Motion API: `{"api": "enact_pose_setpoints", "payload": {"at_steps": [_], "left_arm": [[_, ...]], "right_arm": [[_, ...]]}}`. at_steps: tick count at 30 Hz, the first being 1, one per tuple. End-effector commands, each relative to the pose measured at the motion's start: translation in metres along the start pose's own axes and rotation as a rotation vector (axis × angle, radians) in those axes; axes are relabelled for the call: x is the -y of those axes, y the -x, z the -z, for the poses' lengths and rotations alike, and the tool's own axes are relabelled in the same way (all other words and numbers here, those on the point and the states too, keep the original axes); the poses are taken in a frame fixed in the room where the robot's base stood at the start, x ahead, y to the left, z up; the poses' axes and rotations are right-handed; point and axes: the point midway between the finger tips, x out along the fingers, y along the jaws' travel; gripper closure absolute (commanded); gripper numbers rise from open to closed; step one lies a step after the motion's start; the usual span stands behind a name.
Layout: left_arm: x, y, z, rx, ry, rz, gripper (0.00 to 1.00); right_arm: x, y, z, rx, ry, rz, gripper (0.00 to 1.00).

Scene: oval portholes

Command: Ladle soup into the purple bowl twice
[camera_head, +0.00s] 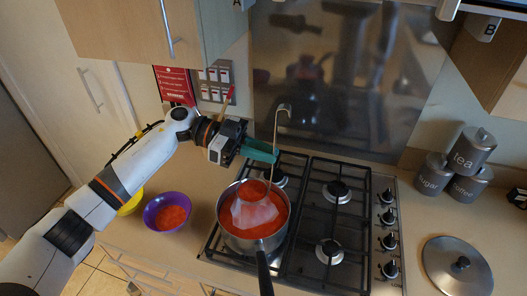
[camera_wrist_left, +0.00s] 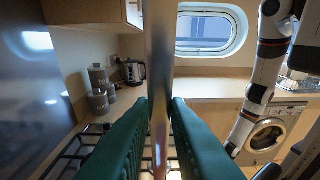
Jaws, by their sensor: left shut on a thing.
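My left gripper (camera_head: 262,152) is shut on the upright metal handle of the ladle (camera_head: 282,118), above the pot. In the left wrist view the ladle handle (camera_wrist_left: 159,70) stands between the two green fingers. The handle runs down into the steel pot (camera_head: 227,238), which holds red soup and sits on the hob. A pale pinkish patch shows in the soup at the handle's lower end; whether it is the ladle's bowl I cannot tell. The purple bowl (camera_head: 150,216) stands on the counter left of the pot with red soup in it. My right gripper is not seen.
A yellow bowl (camera_head: 130,204) is partly hidden behind my left arm. The pot's dark handle (camera_head: 264,275) points to the front. A lid (camera_head: 458,278) lies right of the hob (camera_head: 331,220). Canisters (camera_head: 472,150) stand at the back right. Bare counter separates the purple bowl and hob.

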Motion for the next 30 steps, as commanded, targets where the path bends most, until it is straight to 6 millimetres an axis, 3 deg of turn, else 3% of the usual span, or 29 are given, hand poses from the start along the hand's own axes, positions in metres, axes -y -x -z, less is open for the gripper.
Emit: {"api": "enact_pose_setpoints", "payload": {"at_steps": [16,30], "left_arm": [[0.000,0.003,-0.004,0.001,0.000,0.000,1.00],[0.009,0.061,0.006,-0.001,0.001,-0.002,1.00]], "right_arm": [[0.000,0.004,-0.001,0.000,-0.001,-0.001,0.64],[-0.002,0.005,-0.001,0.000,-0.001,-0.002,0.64]]}}
